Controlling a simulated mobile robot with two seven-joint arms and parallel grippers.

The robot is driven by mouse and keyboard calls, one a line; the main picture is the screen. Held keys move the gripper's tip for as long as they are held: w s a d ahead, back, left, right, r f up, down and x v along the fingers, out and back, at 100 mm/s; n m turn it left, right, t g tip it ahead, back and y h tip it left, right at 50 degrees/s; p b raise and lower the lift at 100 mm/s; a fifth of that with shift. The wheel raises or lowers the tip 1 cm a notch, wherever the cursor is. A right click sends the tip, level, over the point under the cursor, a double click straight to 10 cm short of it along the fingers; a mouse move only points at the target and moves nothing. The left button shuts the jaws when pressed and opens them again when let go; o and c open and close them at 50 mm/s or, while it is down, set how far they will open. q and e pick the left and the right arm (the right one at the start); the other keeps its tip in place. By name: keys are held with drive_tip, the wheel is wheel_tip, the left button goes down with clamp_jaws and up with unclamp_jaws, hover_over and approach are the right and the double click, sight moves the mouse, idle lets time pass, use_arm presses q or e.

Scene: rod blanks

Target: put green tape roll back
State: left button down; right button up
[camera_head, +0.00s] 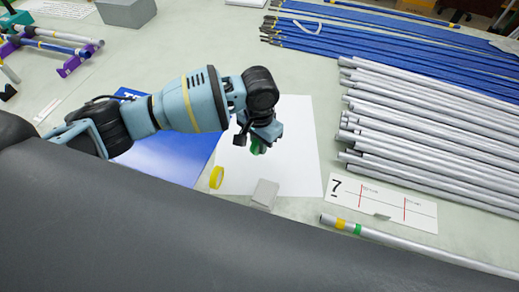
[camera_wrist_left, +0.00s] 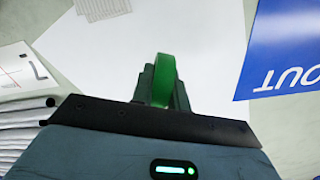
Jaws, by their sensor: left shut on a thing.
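The green tape roll (camera_head: 257,146) is held by my left gripper (camera_head: 258,140) over the white sheet (camera_head: 298,160). In the left wrist view the green tape roll (camera_wrist_left: 164,78) stands on edge between the fingers of the left gripper (camera_wrist_left: 162,85), which is shut on it. The gripper partly hides the roll in the head view. A yellow tape roll (camera_head: 217,177) sits at the left edge of the white sheet. Whether the green roll touches the sheet, I cannot tell. My right gripper is not in view.
Silver rods (camera_head: 430,130), a card marked 7 (camera_head: 383,203) and a banded rod (camera_head: 420,246) lie right. Blue rods (camera_head: 400,45) lie at the back.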

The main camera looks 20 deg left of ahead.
use_arm(q)
wheel_tip(320, 180, down, 4)
drive_tip(key=shift+r, duration=0.2)
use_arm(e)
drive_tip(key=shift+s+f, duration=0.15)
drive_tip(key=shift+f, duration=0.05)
use_arm(q)
drive_tip(key=shift+f, duration=0.1)
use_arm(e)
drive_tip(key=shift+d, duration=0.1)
use_arm(q)
drive_tip(key=c, duration=1.4)
unclamp_jaws()
drive_tip(key=shift+o, duration=0.2)
wheel_tip(320, 180, up, 11)
drive_tip(key=shift+r+p, duration=0.2)
drive_tip(key=shift+p, duration=0.4)
drive_tip(key=shift+r, duration=0.45)
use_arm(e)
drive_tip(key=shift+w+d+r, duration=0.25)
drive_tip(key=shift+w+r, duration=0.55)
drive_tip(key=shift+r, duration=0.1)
